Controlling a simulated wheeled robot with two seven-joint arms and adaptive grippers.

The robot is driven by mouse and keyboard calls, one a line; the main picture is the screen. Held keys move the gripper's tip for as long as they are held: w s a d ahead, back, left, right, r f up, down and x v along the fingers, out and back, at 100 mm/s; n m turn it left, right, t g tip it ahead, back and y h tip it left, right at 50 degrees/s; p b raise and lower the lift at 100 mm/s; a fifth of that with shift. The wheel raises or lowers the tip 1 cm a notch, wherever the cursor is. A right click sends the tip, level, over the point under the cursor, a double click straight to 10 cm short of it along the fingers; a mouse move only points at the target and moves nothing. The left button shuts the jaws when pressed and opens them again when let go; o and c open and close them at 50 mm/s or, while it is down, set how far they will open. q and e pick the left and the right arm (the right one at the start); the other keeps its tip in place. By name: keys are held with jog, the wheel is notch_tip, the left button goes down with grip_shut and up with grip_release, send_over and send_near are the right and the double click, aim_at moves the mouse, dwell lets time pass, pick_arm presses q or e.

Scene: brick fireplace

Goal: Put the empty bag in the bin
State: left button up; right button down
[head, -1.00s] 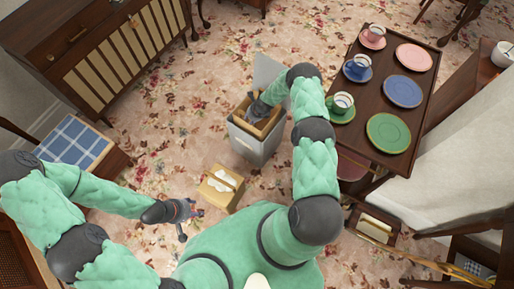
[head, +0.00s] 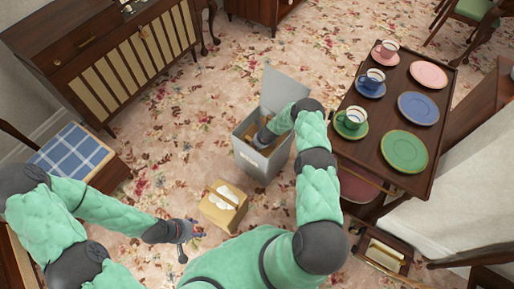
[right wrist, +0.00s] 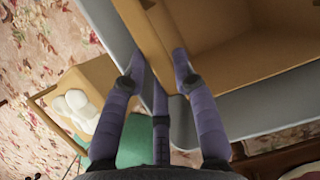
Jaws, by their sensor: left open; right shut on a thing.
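The bin (head: 270,168) is a grey box with its lid raised, standing on the carpet in the middle of the head view. My right gripper (head: 262,139) reaches down into its mouth. In the right wrist view, my right gripper (right wrist: 157,72) is shut on one wall of the open brown paper bag (right wrist: 240,32). The bag looks empty inside where it shows, and it sits within the grey rim of the bin. Whether it touches the bin's floor is hidden. My left gripper (head: 190,240) is open and empty, low over the carpet at the left.
A tan box (head: 222,208) with white stuff on top stands on the carpet just in front of the bin. A dark trolley (head: 383,130) with cups and plates stands close at the right. A stool with a blue checked seat (head: 70,150) is at the left. Carpet behind the bin is clear.

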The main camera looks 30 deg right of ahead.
jog(key=shift+f, duration=0.95)
jog(key=shift+r, duration=0.1)
jog(key=shift+f+b, duration=0.45)
jog(key=shift+b, duration=0.1)
jog(key=shift+f, duration=0.2)
jog(key=c, duration=1)
grip_release()
jog(key=shift+r, duration=0.15)
